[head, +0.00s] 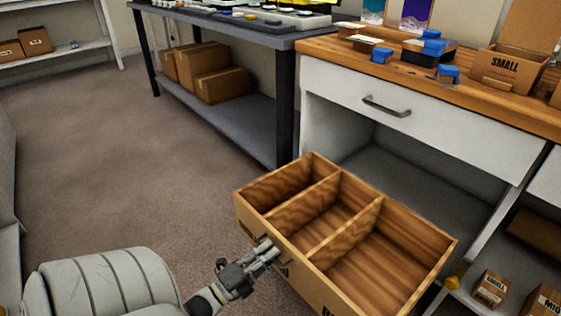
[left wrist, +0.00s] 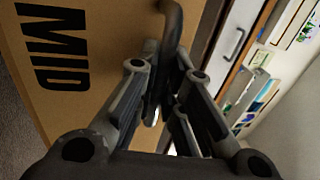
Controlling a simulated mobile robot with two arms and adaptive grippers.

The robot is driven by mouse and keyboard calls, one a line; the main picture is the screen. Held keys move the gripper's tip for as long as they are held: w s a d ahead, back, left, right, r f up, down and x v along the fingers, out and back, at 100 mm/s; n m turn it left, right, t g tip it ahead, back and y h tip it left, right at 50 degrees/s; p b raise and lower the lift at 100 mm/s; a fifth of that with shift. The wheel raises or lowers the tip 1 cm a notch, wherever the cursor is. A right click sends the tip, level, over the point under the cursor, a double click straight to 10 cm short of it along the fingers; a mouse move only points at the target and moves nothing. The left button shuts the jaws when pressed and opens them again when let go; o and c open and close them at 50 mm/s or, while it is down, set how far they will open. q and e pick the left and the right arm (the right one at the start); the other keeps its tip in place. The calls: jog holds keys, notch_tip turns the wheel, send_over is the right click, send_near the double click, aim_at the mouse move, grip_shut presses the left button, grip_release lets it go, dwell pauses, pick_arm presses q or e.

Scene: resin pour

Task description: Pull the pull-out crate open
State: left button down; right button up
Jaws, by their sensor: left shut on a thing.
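The pull-out crate (head: 365,202) is a wooden box split by two dividers into three empty compartments. It stands well out in front of the open bay under the wooden-topped bench. My left gripper (head: 266,252) is at the middle of the crate's front. In the left wrist view, my left gripper (left wrist: 158,88) is shut on the dark crate handle (left wrist: 171,25), next to the printed front panel (left wrist: 85,50) reading "MID". The fingers hide part of the handle. My right gripper is not in view.
A white drawer (head: 430,118) with a dark handle sits shut above the bay. Small cartons (head: 490,288) lie on a low shelf at lower right. A grey table (head: 235,115) with boxes beneath stands behind the crate. The carpet (head: 110,150) on the left is clear.

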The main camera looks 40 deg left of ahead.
pick_arm(q)
jog(key=shift+s, duration=0.35)
jog(key=c, duration=1.5)
grip_release()
jog(key=s, duration=0.4)
jog(key=s+f, duration=0.1)
jog(key=s, duration=0.3)
jog(key=s+a+f, duration=0.1)
jog(key=s, duration=0.2)
jog(key=shift+s+f, duration=0.15)
jog(key=shift+s, duration=0.25)
